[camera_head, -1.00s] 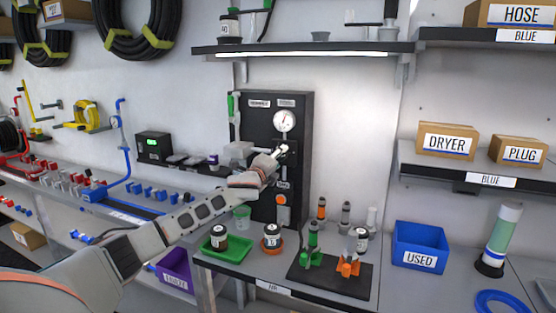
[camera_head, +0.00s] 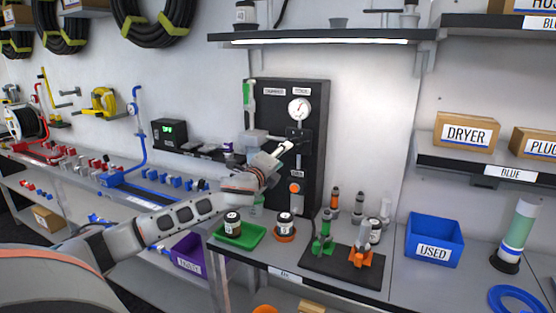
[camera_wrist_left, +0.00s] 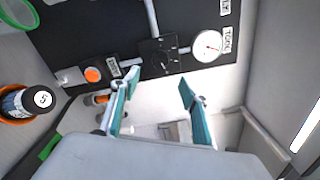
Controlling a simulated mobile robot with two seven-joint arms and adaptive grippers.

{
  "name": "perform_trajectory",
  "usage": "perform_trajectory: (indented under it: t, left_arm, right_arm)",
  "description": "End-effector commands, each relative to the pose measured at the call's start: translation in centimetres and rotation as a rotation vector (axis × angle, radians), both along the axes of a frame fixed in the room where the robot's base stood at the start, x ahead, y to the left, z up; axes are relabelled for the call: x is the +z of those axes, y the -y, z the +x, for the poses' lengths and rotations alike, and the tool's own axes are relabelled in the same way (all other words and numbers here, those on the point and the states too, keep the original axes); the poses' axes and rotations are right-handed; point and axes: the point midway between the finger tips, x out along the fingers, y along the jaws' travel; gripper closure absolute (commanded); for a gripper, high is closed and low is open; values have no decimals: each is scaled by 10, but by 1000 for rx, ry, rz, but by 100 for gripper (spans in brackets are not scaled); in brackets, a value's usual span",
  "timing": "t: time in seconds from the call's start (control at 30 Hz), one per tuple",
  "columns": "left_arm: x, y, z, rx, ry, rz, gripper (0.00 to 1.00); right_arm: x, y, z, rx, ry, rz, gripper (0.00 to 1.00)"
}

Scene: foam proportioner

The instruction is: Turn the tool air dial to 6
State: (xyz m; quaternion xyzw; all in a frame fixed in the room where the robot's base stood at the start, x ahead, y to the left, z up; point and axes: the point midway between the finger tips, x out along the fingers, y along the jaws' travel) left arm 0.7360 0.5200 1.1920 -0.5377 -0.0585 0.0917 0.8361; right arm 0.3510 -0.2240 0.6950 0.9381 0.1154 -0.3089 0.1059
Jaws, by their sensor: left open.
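A black panel (camera_head: 315,165) stands against the wall, with a white round gauge (camera_head: 299,110) near its top. In the left wrist view the gauge (camera_wrist_left: 207,46) has a red needle and a label reading TOOL. A dark square dial plate (camera_wrist_left: 158,57) with small marks sits beside it; it also shows in the head view (camera_head: 297,134). I cannot read its setting. My left gripper (camera_head: 287,147) is in front of the panel, just below and left of the plate. Its teal fingers (camera_wrist_left: 157,82) are apart and empty, short of the plate. My right gripper is out of view.
An orange button (camera_wrist_left: 92,75) is lower on the panel. Below stand a green tray (camera_head: 240,240) with a jar, an orange dish (camera_head: 285,238) with a jar, and a black mat (camera_head: 340,268) with nozzles. A lit shelf (camera_head: 320,38) hangs above.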

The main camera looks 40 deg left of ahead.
Motion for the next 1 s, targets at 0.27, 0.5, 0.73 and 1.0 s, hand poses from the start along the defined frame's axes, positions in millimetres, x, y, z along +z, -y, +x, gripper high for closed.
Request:
perform_trajectory:
  t: [0.27,0.5,0.73,1.0]
  left_arm:
    - [0,5,-23,1,0,1,55]
    - [0,5,-24,1,0,0,55]
    - [0,5,-24,1,0,0,55]
    - [-22,22,-28,-10,-20,-38,55]
  right_arm:
    - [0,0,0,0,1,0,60]
    - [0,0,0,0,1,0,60]
    - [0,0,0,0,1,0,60]
    - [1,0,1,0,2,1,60]
